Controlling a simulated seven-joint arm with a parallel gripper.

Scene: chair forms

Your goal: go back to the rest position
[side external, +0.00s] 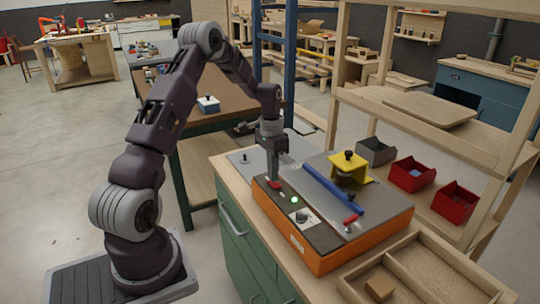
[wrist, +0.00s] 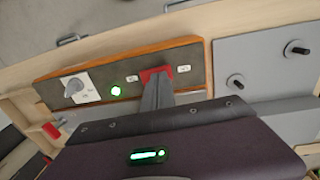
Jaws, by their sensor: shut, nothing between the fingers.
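My gripper (side external: 273,176) points straight down, shut and empty, over the front left part of the orange machine (side external: 318,261). Its tips are at a small red switch (side external: 275,185) on the dark control panel. In the wrist view the shut fingers (wrist: 157,84) reach the red switch (wrist: 150,74) and partly cover it; whether they touch it I cannot tell. A lit green button (wrist: 115,91) and a grey knob on a white plate (wrist: 76,88) sit beside it on the panel.
The machine's grey top carries a blue bar (side external: 332,188), a yellow bracket (side external: 348,166) and a red-handled part (side external: 350,219). A grey bin (side external: 375,152) and two red bins (side external: 412,174) stand behind. A wooden shelf frame rises at right. A divided tray (side external: 415,268) holds a wooden block (side external: 379,288).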

